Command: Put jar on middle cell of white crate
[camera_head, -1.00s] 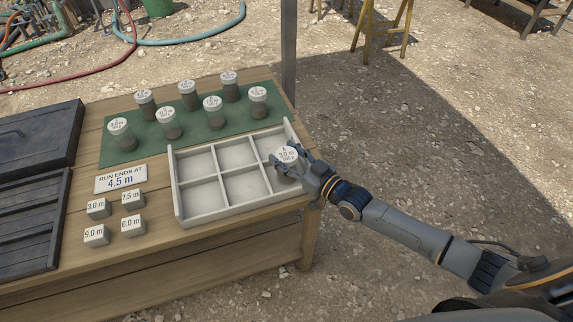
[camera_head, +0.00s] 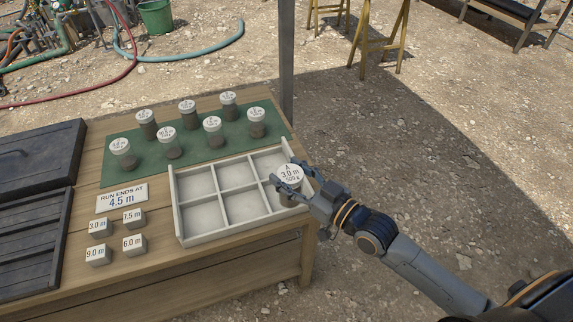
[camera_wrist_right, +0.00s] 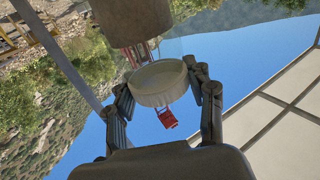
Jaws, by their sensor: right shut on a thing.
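The jar (camera_head: 289,176) has a white lid labelled A 3.0 m and a dark lower part. My right gripper (camera_head: 291,182) is shut on it, with the fingers around it. In the right wrist view its pale round end (camera_wrist_right: 159,83) sits between the fingertips (camera_wrist_right: 160,88). In the head view the jar is upright over the near right cell of the white crate (camera_head: 212,239); its exact height is hard to tell. The crate has two rows of three cells. Both middle cells look empty. My left gripper is out of view.
Several lidded jars (camera_head: 167,142) stand on a green mat (camera_head: 195,150) behind the crate. A sign (camera_head: 121,198) and several small labelled blocks (camera_head: 133,244) lie left of the crate on the wooden table (camera_head: 160,262). A grey post (camera_head: 287,60) rises behind the table.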

